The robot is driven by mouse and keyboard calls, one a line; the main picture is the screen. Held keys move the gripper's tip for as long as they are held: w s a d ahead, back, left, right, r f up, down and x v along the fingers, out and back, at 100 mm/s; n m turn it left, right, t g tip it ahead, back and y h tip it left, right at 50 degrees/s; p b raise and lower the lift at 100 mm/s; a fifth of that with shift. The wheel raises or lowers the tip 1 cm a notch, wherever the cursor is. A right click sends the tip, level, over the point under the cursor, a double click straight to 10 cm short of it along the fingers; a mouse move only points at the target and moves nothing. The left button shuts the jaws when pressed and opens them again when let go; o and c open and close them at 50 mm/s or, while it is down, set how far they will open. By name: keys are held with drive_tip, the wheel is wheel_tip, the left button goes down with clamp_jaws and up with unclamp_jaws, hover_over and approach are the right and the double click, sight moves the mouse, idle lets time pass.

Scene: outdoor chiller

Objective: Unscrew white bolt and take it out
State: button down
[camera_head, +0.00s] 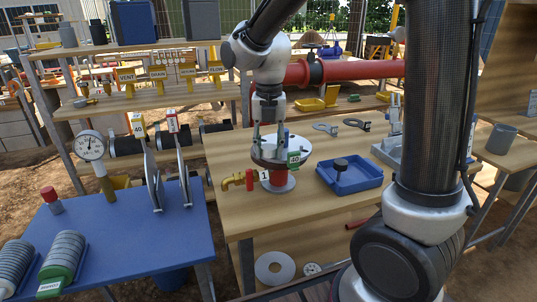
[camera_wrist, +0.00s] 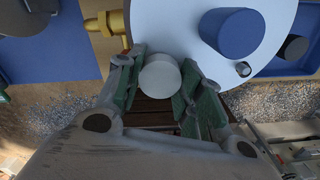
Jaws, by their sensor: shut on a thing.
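The white bolt (camera_wrist: 160,74) shows as a pale round head in the wrist view. My gripper (camera_wrist: 161,84) is shut on it, with a green-lined finger on each side. In the head view my gripper (camera_head: 267,142) points straight down at the near left edge of a round flange (camera_head: 290,148) on a short red pipe stand. The bolt itself cannot be made out there. Its lower part is hidden, so I cannot tell whether it is still in the flange. A small grey bolt (camera_wrist: 243,69) and a blue cylinder (camera_wrist: 230,32) are on the flange.
A brass valve (camera_head: 238,180) sticks out left of the stand. A blue tray (camera_head: 350,184) with a black knob stands to the right on the wooden table (camera_head: 230,215). A blue table (camera_head: 130,235) with a gauge (camera_head: 91,146) and upright discs is at the left. Wrenches (camera_head: 326,128) lie behind.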

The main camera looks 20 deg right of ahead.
drive_tip(key=shift+n, duration=1.2)
drive_tip(key=c, duration=0.9)
unclamp_jaws()
drive_tip(key=shift+o, duration=0.6)
